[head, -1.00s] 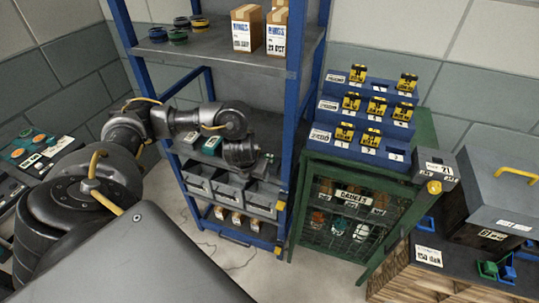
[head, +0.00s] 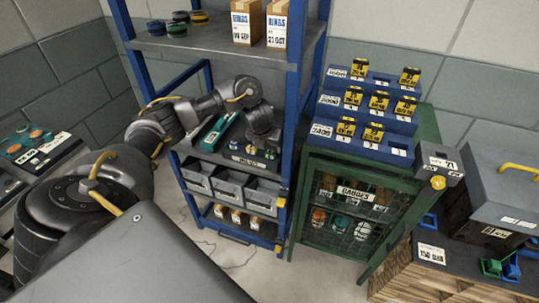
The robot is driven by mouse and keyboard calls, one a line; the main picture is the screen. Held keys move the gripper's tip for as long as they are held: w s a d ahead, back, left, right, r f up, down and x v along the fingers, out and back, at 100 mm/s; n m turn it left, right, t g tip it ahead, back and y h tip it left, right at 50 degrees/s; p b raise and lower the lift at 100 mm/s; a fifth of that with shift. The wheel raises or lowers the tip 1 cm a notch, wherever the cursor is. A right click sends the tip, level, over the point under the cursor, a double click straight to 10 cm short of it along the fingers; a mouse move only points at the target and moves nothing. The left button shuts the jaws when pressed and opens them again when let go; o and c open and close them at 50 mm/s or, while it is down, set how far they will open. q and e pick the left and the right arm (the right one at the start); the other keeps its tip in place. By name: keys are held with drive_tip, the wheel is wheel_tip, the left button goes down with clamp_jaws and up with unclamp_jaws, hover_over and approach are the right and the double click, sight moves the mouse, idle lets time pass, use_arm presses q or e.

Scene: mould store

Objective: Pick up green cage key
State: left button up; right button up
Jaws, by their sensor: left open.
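The green cage (head: 426,140) stands right of centre, with a wire mesh door and a GAUGES label. A yellow round piece (head: 437,183) sits at its upper right front corner, below a grey box; I cannot tell whether it is a key. No key can be made out clearly. My left gripper (head: 267,140) points down over the right part of the middle shelf of the blue rack, left of the cage. Its fingertips are dark and small here. Small round items (head: 236,147) lie on the shelf beside it. My right gripper is out of view.
The rack's blue post (head: 292,130) stands between my left gripper and the cage. Grey bins (head: 228,186) hang below the shelf, and a teal device (head: 216,131) lies on it. Stepped blue holders (head: 376,113) with yellow-tagged blocks top the cage. A grey toolbox (head: 500,190) stands at right.

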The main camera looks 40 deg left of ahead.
sight(270, 152)
use_arm(q)
drive_tip(key=b+x, duration=0.2)
drive_tip(key=x, duration=0.2)
drive_tip(key=shift+f, duration=0.35)
drive_tip(key=shift+w+a+f, duration=0.1)
drive_tip(key=shift+w+f, duration=0.05)
drive_tip(key=shift+f, duration=0.1)
drive_tip(key=shift+r, duration=0.1)
drive_tip(key=c, duration=1.1)
drive_tip(key=shift+r, duration=0.1)
